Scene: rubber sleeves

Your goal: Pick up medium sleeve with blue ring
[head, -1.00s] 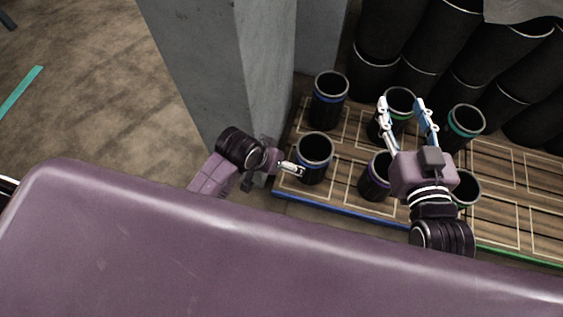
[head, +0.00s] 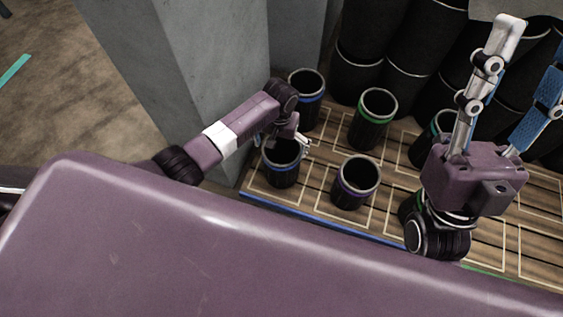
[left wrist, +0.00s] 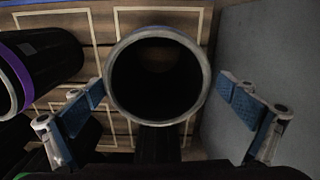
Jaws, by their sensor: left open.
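A black sleeve with a blue ring (head: 282,174) stands upright at the front left of the wooden board. My left gripper (head: 287,142) is above its rim, coming in from the left. In the left wrist view this sleeve's open mouth (left wrist: 155,118) lies between the two spread fingers, with a gap on each side; the gripper is open. A second blue-ringed sleeve (head: 307,100) stands behind it. Which is the medium one is hard to judge. My right gripper (head: 528,62) is open and empty, raised at the right with fingers pointing up.
A purple-ringed sleeve (head: 352,187) stands to the right, also at left in the left wrist view (left wrist: 40,65). A green-ringed sleeve (head: 371,120) stands behind. A grey pillar (head: 180,60) is close at left. Large black cylinders (head: 400,60) line the back.

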